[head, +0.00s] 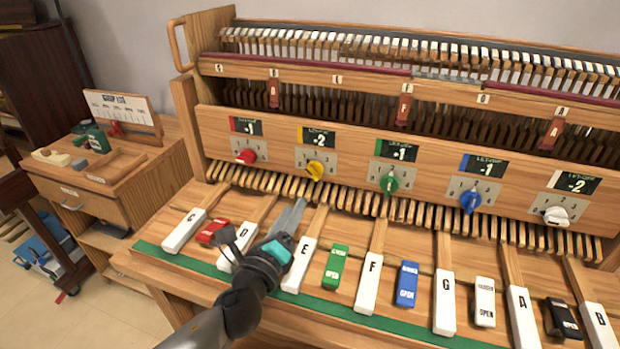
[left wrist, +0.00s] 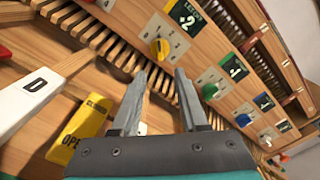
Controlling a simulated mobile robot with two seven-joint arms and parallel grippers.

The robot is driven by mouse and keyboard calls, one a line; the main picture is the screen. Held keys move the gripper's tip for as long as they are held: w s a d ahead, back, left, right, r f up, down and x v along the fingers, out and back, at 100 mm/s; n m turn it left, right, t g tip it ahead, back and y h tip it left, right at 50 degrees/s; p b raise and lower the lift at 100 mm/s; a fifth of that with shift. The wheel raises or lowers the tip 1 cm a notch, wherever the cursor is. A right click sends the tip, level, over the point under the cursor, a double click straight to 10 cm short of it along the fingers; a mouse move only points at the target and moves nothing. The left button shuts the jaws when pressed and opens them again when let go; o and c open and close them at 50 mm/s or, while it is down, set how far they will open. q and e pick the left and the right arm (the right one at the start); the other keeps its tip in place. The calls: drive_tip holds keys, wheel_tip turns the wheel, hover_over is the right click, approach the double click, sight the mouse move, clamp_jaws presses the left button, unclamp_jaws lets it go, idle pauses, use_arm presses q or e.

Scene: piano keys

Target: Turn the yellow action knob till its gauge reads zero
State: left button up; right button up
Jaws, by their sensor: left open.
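The yellow knob (head: 315,171) is on the wooden front panel, second from the left, and it also shows in the left wrist view (left wrist: 159,47). Above it is its dark gauge (head: 316,136), which seems to read -2; it also shows in the wrist view (left wrist: 186,15). My left gripper (head: 298,203) is open and empty, below and slightly left of the knob and apart from it. In the wrist view its two fingers (left wrist: 162,78) point toward the knob, which sits beyond the gap between them. My right gripper is not in view.
Red (head: 245,157), green (head: 389,184), blue (head: 470,201) and white (head: 556,215) knobs share the panel (head: 440,160). Below are lettered white keys and coloured blocks, including a yellow block (left wrist: 88,118) close to my left gripper. A side desk (head: 100,180) stands left.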

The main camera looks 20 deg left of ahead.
sight(312, 175)
use_arm(q)
drive_tip(key=w, duration=0.5)
drive_tip(key=w+b, duration=0.1)
drive_tip(key=w, duration=0.4)
drive_tip(key=shift+d, duration=0.2)
drive_tip(key=shift+w, duration=0.65)
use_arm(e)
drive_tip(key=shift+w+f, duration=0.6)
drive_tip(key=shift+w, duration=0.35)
use_arm(q)
clamp_jaws()
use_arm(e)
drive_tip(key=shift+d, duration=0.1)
